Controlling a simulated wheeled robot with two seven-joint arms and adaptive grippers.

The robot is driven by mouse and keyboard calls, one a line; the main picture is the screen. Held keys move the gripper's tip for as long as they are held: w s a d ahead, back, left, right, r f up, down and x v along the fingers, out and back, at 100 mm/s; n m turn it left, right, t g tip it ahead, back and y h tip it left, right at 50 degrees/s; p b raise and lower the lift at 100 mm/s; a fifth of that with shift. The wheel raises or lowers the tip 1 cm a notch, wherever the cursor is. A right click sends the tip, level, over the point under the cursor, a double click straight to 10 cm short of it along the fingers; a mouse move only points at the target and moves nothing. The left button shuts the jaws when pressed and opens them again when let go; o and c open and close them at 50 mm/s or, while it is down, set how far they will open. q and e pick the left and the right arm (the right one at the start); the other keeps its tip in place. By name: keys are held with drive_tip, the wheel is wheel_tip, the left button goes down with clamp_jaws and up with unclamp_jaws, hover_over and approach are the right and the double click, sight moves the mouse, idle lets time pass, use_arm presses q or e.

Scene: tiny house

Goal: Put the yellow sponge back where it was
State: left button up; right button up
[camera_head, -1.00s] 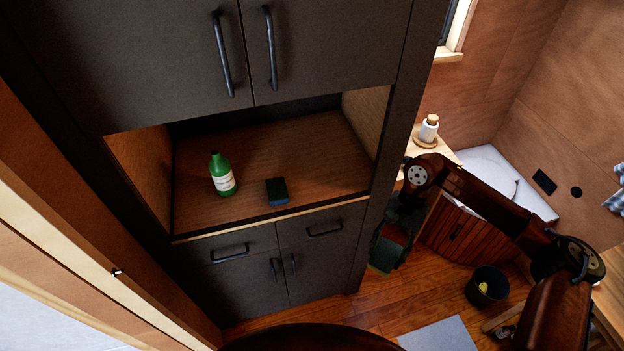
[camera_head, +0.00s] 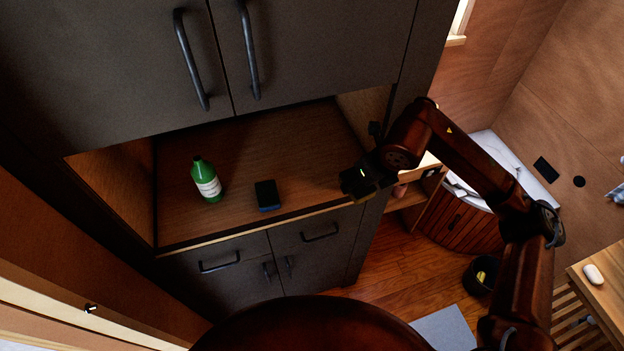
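I cannot make out a yellow sponge for certain. A dark sponge-like block (camera_head: 267,195) with a blue lower edge lies on the wooden cabinet shelf (camera_head: 235,215), right of a green bottle. My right gripper (camera_head: 358,184) is over the right front part of the shelf, right of the block and apart from it. It is dark, with a small pale yellow spot between its parts. Whether it is open or holds something cannot be told. A small yellow thing (camera_head: 481,276) shows inside the dark bin on the floor. My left gripper is not in view.
The green bottle (camera_head: 207,180) with a white label stands upright on the shelf. Closed upper doors (camera_head: 300,50) hang above; closed drawers (camera_head: 225,257) are below. The dark bin (camera_head: 470,283) stands on the floor. A wooden table (camera_head: 606,281) is at right.

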drive_tip(key=shift+w+a+r+m+h, duration=0.2)
drive_tip(key=shift+w+r+m+h, duration=0.25)
drive_tip(key=shift+w+m, duration=0.3)
drive_tip(key=shift+w+a+m, duration=0.1)
drive_tip(key=shift+a+m, duration=0.15)
drive_tip(key=shift+a, duration=0.05)
drive_tip(key=w+a+f+p, duration=0.2)
drive_tip(key=w+a+f, duration=0.25)
drive_tip(key=a, duration=0.35)
approach(311, 184)
drive_tip(key=shift+w+d+f, duration=0.3)
drive_tip(key=shift+w+f, duration=0.15)
drive_tip(key=shift+w, duration=0.15)
drive_tip(key=shift+w+a+f, duration=0.3)
drive_tip(key=shift+a+f, duration=0.2)
drive_tip(key=shift+f, duration=0.2)
wheel_tip(311, 184, down, 3)
drive_tip(key=shift+w+a+f+p, duration=0.1)
drive_tip(key=shift+p, duration=0.55)
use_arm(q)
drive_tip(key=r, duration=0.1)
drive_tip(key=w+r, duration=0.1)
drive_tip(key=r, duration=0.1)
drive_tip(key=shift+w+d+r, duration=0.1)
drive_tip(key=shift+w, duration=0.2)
use_arm(e)
drive_tip(key=shift+f, duration=0.1)
